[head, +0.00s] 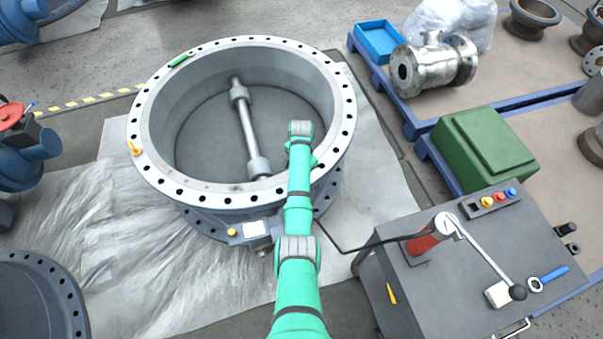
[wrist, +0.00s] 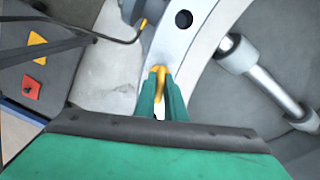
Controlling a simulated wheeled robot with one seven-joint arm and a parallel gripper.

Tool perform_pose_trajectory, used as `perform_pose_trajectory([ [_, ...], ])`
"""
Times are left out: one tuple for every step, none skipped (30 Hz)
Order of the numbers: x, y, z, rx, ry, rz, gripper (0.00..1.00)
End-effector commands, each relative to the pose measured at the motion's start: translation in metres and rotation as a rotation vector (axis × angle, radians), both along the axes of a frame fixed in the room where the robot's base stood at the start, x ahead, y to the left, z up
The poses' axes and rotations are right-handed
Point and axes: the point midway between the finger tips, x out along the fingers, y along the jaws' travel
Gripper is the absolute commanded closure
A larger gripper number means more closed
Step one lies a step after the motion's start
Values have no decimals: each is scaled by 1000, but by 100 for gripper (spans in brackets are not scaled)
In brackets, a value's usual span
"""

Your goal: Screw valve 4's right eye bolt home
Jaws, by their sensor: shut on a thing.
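The large grey valve (head: 343,100) lies flat with its bore facing up, and its pale flange is ringed with bolt holes. One yellow eye bolt (head: 135,149) stands on the flange's left side. Another yellow eye bolt (wrist: 158,73) is between the fingers of my gripper (wrist: 160,92) in the wrist view. My gripper is shut on this eye bolt at the flange (wrist: 190,42). Its shank and seat are hidden, so I cannot tell how deep it sits. In the head view my green arm covers my gripper and this bolt.
A shaft (head: 247,125) crosses the open bore. A green object (head: 179,61) lies on the far left rim. A grey pump unit (head: 470,275) with a lever and black hose stands at right. A green box (head: 485,148) and metal fitting (head: 432,65) are behind it.

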Motion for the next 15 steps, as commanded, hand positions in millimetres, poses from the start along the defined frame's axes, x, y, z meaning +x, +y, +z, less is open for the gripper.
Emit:
perform_pose_trajectory([
  [2, 2, 1, 2, -5, -22, 100],
  [2, 2, 1, 1, -6, -37, 100],
  [2, 2, 1, 1, -6, -53, 100],
  [2, 2, 1, 1, -6, -65, 100],
  [2, 2, 1, 1, -6, -75, 100],
  [2, 2, 1, 1, -5, -87, 100],
  [2, 2, 1, 1, -5, -95, 100],
  [2, 2, 1, 1, -5, -103, 100],
  [2, 2, 1, 1, -5, -111, 100],
  [2, 1, 1, 1, -5, -116, 100],
  [2, 1, 1, 1, -5, -120, 100],
  [2, 2, 1, 0, -4, -124, 100],
  [2, 2, 1, 0, -4, -126, 100],
  [2, 2, 1, 1, -4, -128, 100],
  [2, 2, 1, 1, -4, -130, 100],
])
